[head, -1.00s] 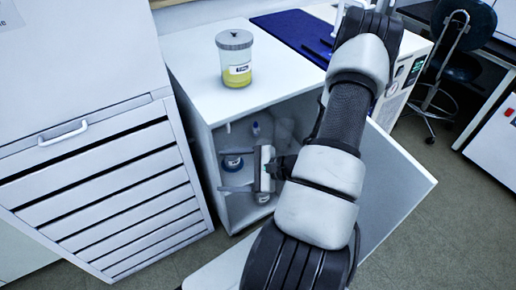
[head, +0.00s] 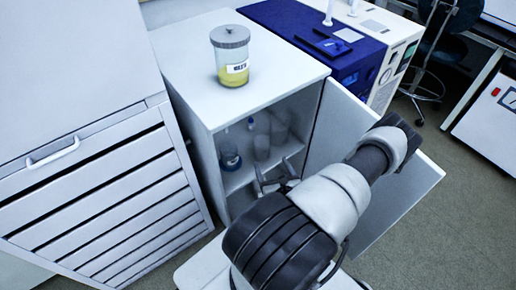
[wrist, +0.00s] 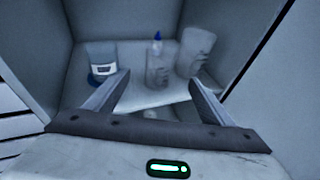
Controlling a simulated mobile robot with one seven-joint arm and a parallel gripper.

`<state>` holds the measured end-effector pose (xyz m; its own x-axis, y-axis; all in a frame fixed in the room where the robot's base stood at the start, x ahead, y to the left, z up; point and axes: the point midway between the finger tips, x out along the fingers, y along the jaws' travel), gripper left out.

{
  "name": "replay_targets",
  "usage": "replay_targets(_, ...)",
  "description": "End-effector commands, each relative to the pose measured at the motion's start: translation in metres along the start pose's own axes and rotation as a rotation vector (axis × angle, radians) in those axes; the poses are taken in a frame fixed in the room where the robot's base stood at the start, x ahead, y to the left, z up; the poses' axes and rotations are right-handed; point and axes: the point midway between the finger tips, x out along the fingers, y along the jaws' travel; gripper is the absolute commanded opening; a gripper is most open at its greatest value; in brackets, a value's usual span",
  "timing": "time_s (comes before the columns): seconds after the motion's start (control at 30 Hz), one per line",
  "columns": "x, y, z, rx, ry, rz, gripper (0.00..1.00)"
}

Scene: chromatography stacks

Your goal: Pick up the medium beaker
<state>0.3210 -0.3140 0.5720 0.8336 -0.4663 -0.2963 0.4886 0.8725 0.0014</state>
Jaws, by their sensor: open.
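Two clear glass beakers stand on the shelf inside the open cabinet. The smaller one (wrist: 158,72) is in the middle of the wrist view, and the taller one (wrist: 196,50) is to its right and looks slightly tilted there. No size marks can be read, so I cannot tell for certain which is the medium beaker. In the head view the smaller beaker (head: 262,147) and the taller one (head: 280,130) look faint. My gripper (wrist: 160,77) is open and empty, its fingers pointing into the cabinet, with the smaller beaker between and beyond the fingertips.
A labelled jar with blue contents (wrist: 102,62) stands left on the shelf. A blue-tipped bottle (wrist: 157,42) is behind the smaller beaker. The cabinet's walls are close on both sides; its open door (head: 400,195) is at right. A lidded jar of yellow liquid (head: 231,58) stands on top.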

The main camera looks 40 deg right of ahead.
Motion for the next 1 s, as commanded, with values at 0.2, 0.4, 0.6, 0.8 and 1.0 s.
replay_targets(0.2, 0.051, 0.001, -0.002, -0.003, -0.003, 0.004, 0.76)
replay_targets(0.4, 0.086, 0.001, -0.002, -0.003, -0.002, 0.004, 0.76)
replay_targets(0.6, 0.099, 0.002, 0.0, -0.003, -0.002, 0.005, 0.76)
replay_targets(0.8, 0.127, 0.002, 0.0, -0.003, -0.003, 0.004, 0.76)
replay_targets(1.0, 0.147, 0.003, 0.002, -0.002, -0.001, 0.006, 0.76)
